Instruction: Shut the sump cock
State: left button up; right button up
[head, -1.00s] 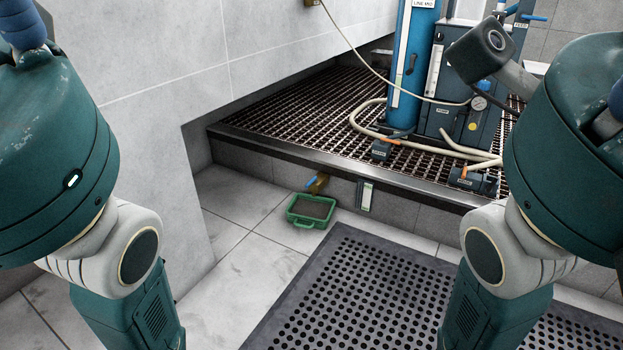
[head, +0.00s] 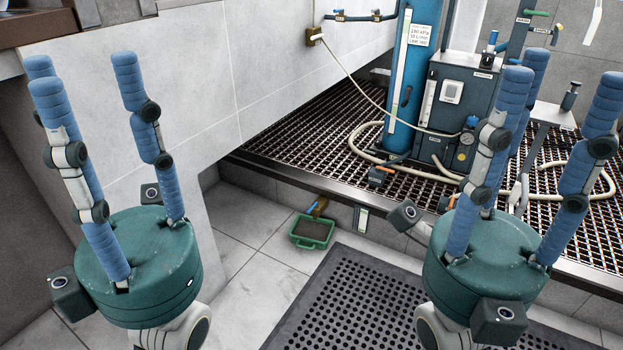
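A small brass cock (head: 319,208) with a bluish handle sticks out low from the front face of the grated platform, left of centre in the head view. It is small here, and I cannot tell exactly how its handle is set. A green tray (head: 311,245) with dark contents sits on the floor just below it. My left gripper (head: 85,75) is upright at the left, its blue fingers spread, open and empty. My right gripper (head: 563,80) is upright at the right, also open and empty. Both appear well apart from the cock.
The grated platform (head: 290,130) holds a blue column (head: 408,85), a dark blue cabinet (head: 465,95) and pale hoses. A label plate (head: 361,218) hangs right of the cock. A perforated black mat (head: 350,300) covers the floor in front. A grey wall (head: 170,85) stands left.

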aim_at(315, 205)
jog(key=i+l+u, duration=0.15)
jog(key=i+l, duration=0.45)
jog(key=i, duration=0.2)
jog(key=i+l+u, duration=0.1)
jog(key=i+l, duration=0.55)
jog(key=i, duration=0.1)
